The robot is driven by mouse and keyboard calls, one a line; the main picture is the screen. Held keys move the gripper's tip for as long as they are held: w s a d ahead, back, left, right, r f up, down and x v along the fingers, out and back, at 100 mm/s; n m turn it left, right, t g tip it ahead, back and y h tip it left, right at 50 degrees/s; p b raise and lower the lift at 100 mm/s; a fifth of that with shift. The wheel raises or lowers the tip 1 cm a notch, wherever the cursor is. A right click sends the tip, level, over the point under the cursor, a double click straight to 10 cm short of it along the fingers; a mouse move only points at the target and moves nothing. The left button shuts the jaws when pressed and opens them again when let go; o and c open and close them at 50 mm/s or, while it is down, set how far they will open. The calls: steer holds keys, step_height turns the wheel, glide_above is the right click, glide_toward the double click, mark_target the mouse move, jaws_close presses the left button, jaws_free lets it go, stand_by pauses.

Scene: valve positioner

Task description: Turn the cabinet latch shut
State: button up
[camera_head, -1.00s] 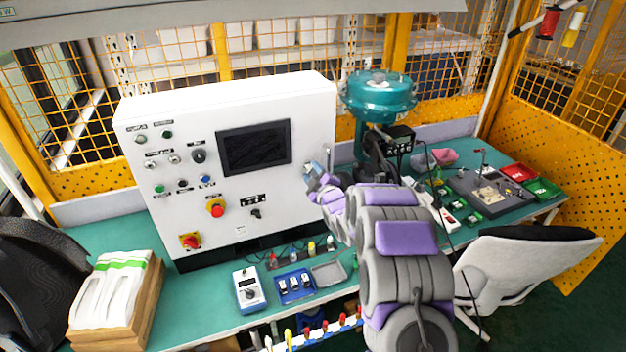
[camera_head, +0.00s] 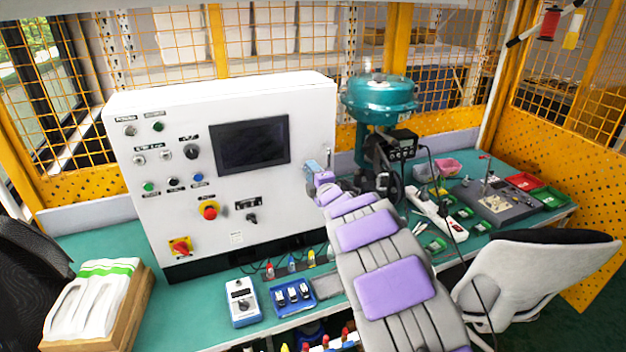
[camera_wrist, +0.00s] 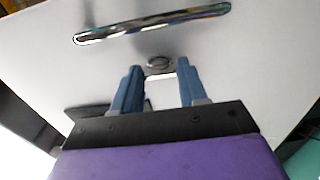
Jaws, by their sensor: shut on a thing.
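The white control cabinet (camera_head: 225,165) stands on the bench, and its pale face fills most of the wrist view. My gripper (camera_head: 313,170) is at the cabinet's right edge. In the wrist view my gripper (camera_wrist: 158,80) has its two blue fingers on either side of a pale piece, which I take as part of the cabinet latch (camera_wrist: 161,86). The fingers are shut on it, though the contact is hard to see. A small round dark-rimmed fitting (camera_wrist: 158,62) shows just beyond the fingertips. A long chrome bar (camera_wrist: 152,25) lies across the panel beyond it, slightly tilted.
A teal actuator (camera_head: 378,98) and a black positioner (camera_head: 402,143) stand close right of my arm. A blue tray (camera_head: 292,297) and a handheld meter (camera_head: 242,300) lie before the cabinet. A white chair (camera_head: 535,275) stands at the right front.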

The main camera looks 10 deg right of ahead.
steer(key=shift+f, duration=0.25)
steer(key=o, duration=0.9)
steer(key=shift+a, duration=0.1)
steer(key=shift+o, duration=0.8)
steer(key=shift+a+r, duration=0.1)
steer(key=p+v, duration=0.2)
steer(key=v, duration=1.5)
steer(key=shift+s, duration=0.15)
